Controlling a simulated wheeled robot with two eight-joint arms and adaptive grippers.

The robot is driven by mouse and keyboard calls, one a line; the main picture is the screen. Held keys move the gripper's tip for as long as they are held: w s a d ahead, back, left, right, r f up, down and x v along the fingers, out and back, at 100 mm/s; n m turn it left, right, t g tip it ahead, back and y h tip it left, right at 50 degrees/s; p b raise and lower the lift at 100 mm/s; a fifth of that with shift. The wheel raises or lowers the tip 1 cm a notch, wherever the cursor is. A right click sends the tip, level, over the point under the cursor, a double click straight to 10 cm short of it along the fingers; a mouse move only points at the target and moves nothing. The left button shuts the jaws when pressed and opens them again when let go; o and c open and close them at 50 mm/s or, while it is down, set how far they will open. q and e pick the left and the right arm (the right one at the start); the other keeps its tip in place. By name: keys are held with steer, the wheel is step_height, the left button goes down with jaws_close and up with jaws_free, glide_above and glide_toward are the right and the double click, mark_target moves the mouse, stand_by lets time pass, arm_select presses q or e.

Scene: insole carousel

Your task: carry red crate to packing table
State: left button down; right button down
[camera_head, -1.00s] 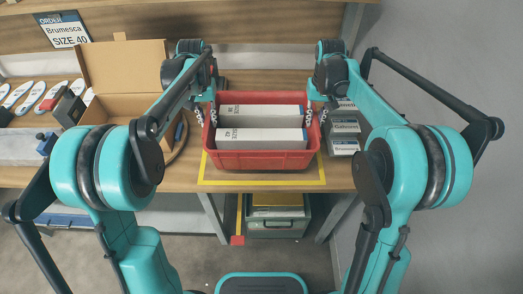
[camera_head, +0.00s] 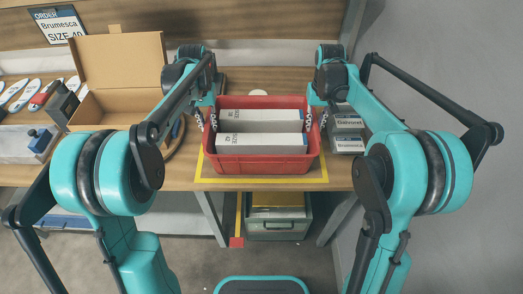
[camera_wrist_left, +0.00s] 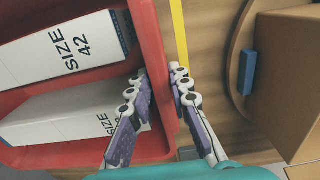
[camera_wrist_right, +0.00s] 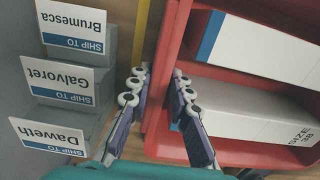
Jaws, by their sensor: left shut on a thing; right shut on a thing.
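The red crate (camera_head: 262,165) is upright over the yellow outline on the wooden table (camera_head: 340,180), near its front edge. I cannot tell whether its base touches the table. Two white boxes lie in it, one marked size 42 (camera_wrist_left: 65,50) and one marked size 38 (camera_wrist_right: 255,115). My left gripper (camera_head: 206,118) is shut on the crate's left wall; in the left wrist view one finger is inside and one outside. My right gripper (camera_head: 315,118) is shut on the right wall in the same way, as the right wrist view shows. The crate's base is hidden.
An open cardboard box (camera_head: 120,62) stands left of the crate. Grey bins with ship-to labels (camera_head: 346,145) stand close on the right, beside the grey wall. A green-grey container (camera_head: 280,228) is under the table. Insoles (camera_head: 15,90) lie at the far left.

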arm_select(q)
steer(key=c, duration=1.4)
jaws_free()
arm_select(e)
steer(key=c, duration=1.4)
jaws_free()
steer(key=shift+r, duration=0.25)
arm_select(q)
step_height(320, 180, up, 12)
arm_select(e)
step_height(320, 180, up, 11)
steer(key=shift+r, duration=0.2)
